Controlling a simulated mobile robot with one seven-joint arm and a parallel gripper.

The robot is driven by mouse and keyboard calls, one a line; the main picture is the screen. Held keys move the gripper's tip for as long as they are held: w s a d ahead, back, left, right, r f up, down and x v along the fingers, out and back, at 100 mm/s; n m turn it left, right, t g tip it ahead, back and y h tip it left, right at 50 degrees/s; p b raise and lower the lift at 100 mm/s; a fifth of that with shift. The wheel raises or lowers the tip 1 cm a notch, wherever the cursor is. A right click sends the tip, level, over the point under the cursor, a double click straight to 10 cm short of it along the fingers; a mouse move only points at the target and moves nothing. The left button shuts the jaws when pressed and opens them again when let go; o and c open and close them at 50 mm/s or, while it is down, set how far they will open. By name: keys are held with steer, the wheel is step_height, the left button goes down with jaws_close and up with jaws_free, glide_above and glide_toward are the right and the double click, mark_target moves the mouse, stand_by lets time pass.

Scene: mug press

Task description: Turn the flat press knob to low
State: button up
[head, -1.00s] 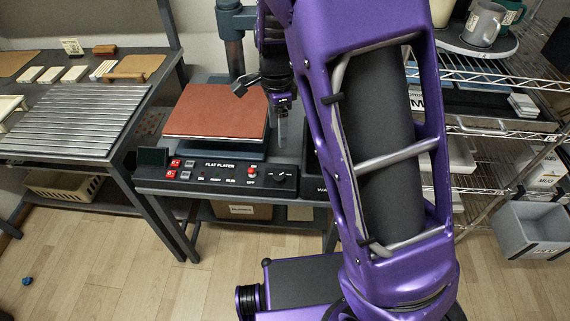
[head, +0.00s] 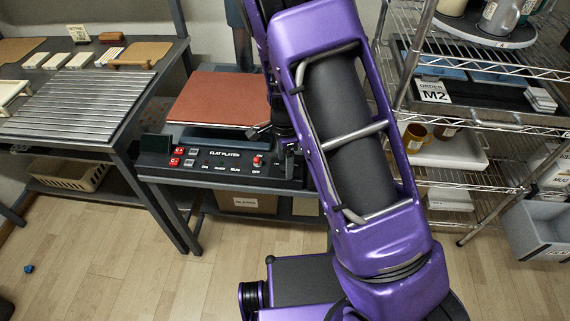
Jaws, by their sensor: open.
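The flat press has a reddish-brown platen (head: 222,97) above a black control panel (head: 222,167) lettered FLAT PLATEN. The panel carries red displays (head: 176,156) at its left and a red switch (head: 257,160) near OFF. The flat press knob is at the panel's right end. It is hidden now behind my gripper (head: 289,163). My gripper hangs over that end of the panel, pointing down, fingers open. I cannot tell whether the fingers are around the knob or touching it, nor the knob's setting.
A slatted metal bench (head: 78,105) stands at the left. A wire shelf (head: 480,120) with mugs, a tray and an ORDER M2 card (head: 433,91) stands at the right. A grey bin (head: 540,232) is below it. The wooden floor (head: 110,250) in front is mostly clear.

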steer(key=shift+f, duration=0.25)
jaws_close()
